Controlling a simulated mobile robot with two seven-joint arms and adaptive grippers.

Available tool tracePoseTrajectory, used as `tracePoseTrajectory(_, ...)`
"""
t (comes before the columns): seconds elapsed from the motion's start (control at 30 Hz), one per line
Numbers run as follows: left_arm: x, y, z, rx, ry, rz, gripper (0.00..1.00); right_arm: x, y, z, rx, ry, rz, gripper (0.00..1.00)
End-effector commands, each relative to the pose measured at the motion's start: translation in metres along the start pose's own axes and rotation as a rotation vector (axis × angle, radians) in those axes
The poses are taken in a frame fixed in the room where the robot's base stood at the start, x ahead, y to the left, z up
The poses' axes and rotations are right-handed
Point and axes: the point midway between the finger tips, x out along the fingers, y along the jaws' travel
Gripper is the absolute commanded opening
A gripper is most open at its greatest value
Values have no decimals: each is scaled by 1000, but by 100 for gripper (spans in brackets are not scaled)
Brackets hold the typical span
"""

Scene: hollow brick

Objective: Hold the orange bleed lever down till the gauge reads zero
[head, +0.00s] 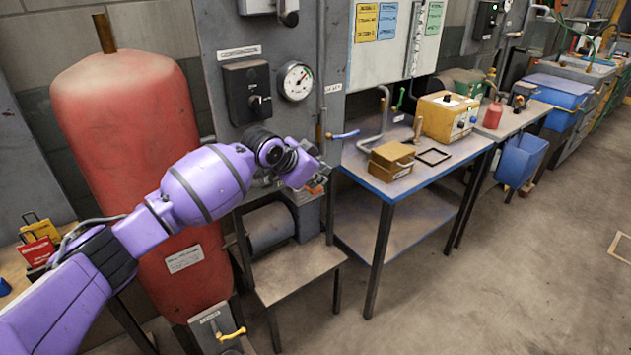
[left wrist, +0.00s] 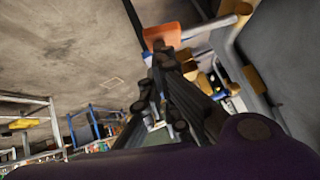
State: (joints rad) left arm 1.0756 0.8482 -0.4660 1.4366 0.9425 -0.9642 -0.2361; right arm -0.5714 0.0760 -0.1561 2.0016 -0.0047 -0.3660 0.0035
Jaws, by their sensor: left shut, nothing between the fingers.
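The orange bleed lever (head: 315,189) shows as a small orange patch just under my left gripper (head: 318,176) in the head view. In the left wrist view its flat orange paddle (left wrist: 162,36) lies right at the tips of my left gripper (left wrist: 162,52). The fingers are shut with nothing between them. I cannot tell whether they touch the paddle. The round white gauge (head: 295,81) is on the grey panel above; its needle seems to lean up and right, but the reading is too small to tell. My right gripper is not in view.
A large red tank (head: 125,130) stands behind my left arm. A black switch box (head: 247,92) is left of the gauge. The floor (head: 510,270) at right is mostly clear.

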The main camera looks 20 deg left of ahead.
Motion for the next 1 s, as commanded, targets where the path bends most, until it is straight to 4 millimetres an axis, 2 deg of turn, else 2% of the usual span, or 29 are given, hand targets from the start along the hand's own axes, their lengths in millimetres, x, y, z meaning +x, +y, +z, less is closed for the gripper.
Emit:
tracePoseTrajectory(0.03, 1, 6, 3, -5, -2, 4, 0, -4, 0, -14, 3, 18, 1, 40)
tracePoseTrajectory(0.1, 5, 7, 7, -3, 2, 2, 0, -5, 1, -15, 5, 20, 2, 40)
tracePoseTrajectory(0.37, 11, 10, 14, -2, -3, 3, 0, -3, 0, -15, 4, 22, 0, 40)
tracePoseTrajectory(0.7, 11, 10, 14, -3, -4, 4, 0, -3, 0, -5, 3, 3, 0, 40)
tracePoseTrajectory(1.0, 11, 10, 14, -3, -4, 4, 0, -6, 1, -4, 2, 2, 1, 40)
